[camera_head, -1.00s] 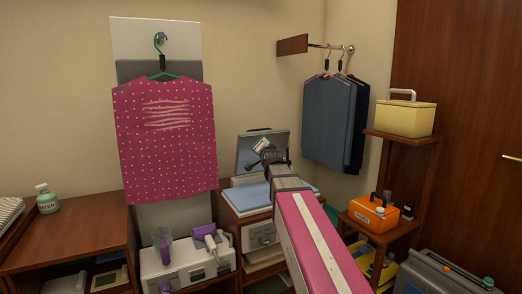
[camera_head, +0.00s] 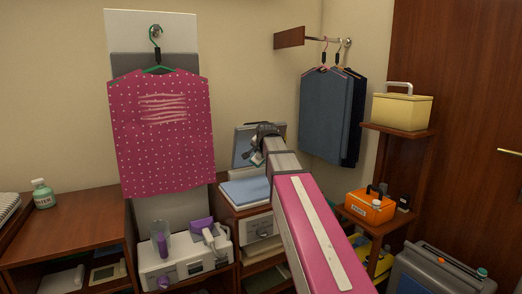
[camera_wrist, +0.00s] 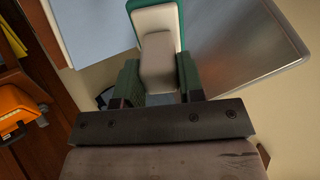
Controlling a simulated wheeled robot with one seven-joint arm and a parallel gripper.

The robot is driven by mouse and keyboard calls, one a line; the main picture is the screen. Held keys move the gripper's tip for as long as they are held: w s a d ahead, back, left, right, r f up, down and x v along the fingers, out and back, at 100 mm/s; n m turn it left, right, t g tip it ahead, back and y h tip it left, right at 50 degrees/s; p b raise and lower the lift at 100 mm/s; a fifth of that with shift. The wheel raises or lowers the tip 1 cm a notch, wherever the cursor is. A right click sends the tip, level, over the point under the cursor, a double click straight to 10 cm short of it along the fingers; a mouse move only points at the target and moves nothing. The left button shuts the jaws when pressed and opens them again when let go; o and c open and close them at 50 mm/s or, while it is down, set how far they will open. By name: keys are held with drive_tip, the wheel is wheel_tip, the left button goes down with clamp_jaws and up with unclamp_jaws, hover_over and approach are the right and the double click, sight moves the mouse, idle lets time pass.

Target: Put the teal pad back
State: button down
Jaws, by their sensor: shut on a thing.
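The teal pad (camera_wrist: 182,32) shows in the wrist view as a teal-edged piece with a cream face and a grey block at its middle. It sits between the fingers of my gripper (camera_wrist: 158,82), which is shut on it. In the head view, the pad (camera_head: 257,159) is small and partly hidden, hanging just below my gripper (camera_head: 262,146). Both are in front of the grey upright panel (camera_head: 243,141) by the wall. I cannot tell from these views whether the pad touches the panel.
Folded blue cloth (camera_head: 245,190) lies on the cabinet below. A pink dotted garment (camera_head: 160,125) hangs at left, and dark garments (camera_head: 326,110) hang at right. An orange box (camera_head: 369,207) and a yellow case (camera_head: 403,111) stand on the right shelves. The left wooden top (camera_head: 80,228) has free room.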

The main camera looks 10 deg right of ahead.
drive_tip(key=f+g, duration=0.1)
drive_tip(key=g, duration=0.3)
drive_tip(key=f+g, duration=0.1)
drive_tip(key=shift+w+f+g, duration=0.3)
drive_tip(key=shift+f+g, duration=0.05)
drive_tip(key=shift+g, duration=0.05)
drive_tip(key=shift+s+f+g, duration=0.1)
drive_tip(key=shift+f+g, duration=0.5)
drive_tip(key=shift+g, duration=0.6)
drive_tip(key=shift+s+f+g, duration=0.15)
drive_tip(key=shift+f+g, duration=0.05)
drive_tip(key=shift+g, duration=0.3)
